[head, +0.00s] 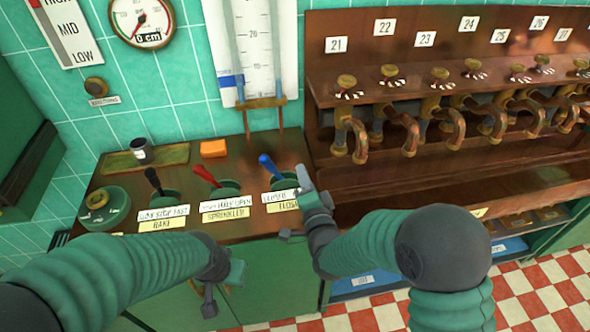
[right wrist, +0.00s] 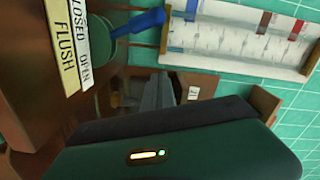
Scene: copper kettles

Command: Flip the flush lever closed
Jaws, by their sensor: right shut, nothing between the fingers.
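The flush lever has a blue handle (head: 267,163) on a round green base, behind a white label (head: 281,195) and a yellow flush label. The handle leans to the left in the head view. In the right wrist view the blue handle (right wrist: 138,22) stands beside a label (right wrist: 78,45) reading closed and open; it leans toward the closed end. My right gripper (head: 304,180) is shut and empty, just right of the lever, with a small gap to the handle. My left gripper (head: 222,285) hangs low before the green cabinet; its finger opening is unclear.
A red lever (head: 205,175) and a black lever (head: 153,180) stand to the left. An orange block (head: 213,148) lies behind them. A shelf (head: 350,185) with several copper taps is on the right. A gauge board (head: 252,45) hangs on the tiled wall.

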